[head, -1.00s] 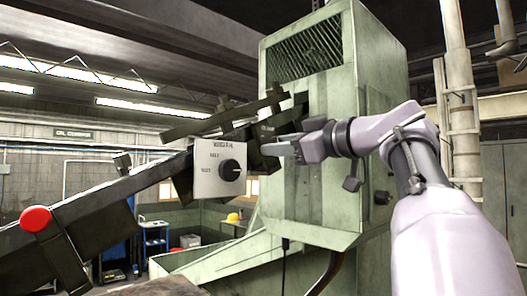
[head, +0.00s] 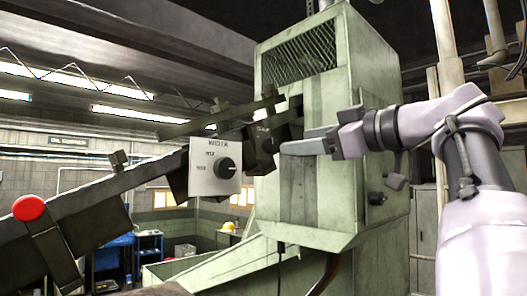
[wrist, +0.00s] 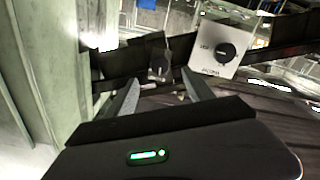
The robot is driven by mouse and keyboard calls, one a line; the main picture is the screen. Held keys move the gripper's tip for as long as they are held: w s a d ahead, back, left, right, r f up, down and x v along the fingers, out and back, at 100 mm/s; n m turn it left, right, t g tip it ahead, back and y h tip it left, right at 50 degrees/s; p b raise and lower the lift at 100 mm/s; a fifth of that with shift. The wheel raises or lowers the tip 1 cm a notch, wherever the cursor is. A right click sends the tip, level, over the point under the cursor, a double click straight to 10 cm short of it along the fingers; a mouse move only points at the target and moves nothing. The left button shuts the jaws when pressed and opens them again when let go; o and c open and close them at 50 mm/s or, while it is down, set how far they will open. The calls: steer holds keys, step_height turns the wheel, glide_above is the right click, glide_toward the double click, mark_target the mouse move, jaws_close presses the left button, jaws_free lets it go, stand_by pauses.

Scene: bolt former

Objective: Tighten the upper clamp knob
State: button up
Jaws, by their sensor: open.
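The upper clamp knob is a small dark knob (head: 269,145) on the dark bracket at the upper end of the sloping rail, below a small label. In the wrist view the dark knob (wrist: 160,66) lies just beyond and between the fingertips. My gripper (head: 284,148) comes from the right, its fingers pointing left at the knob, with a small gap or near contact; I cannot tell which. In the wrist view my gripper (wrist: 160,80) has its two grey fingers apart with nothing held between them.
A white switch panel (head: 214,168) with a black rotary knob (head: 225,168) is just left of the clamp. The green machine housing (head: 310,190) stands close behind my gripper. The dark sloping rail (head: 105,188) runs down left to a red button (head: 29,208).

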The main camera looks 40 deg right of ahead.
mark_target(273, 146)
steer(key=w+m+p, duration=0.2)
steer(key=m+p, duration=0.2)
steer(key=m, duration=0.1)
steer(key=w+m+p, duration=0.3)
steer(key=m+p, duration=0.1)
steer(key=m, duration=0.2)
steer(key=w+r+m+p, duration=0.1)
steer(key=w+m+p, duration=0.2)
steer(key=m+p, duration=0.2)
steer(key=shift+w+a+r, duration=0.1)
steer(key=shift+w+a, duration=0.15)
steer(key=shift+a, duration=0.05)
steer(key=m+p, duration=0.2)
steer(key=p, duration=0.1)
steer(key=shift+m, duration=0.3)
steer(key=m, duration=0.2)
steer(key=f+m+p, duration=0.1)
steer(key=m, duration=0.1)
steer(key=shift+s, duration=0.35)
steer(key=shift+w+f+m, duration=0.15)
steer(key=shift+w+m, duration=0.05)
steer(key=shift+m, duration=0.1)
steer(key=shift+s, duration=0.1)
jaws_close()
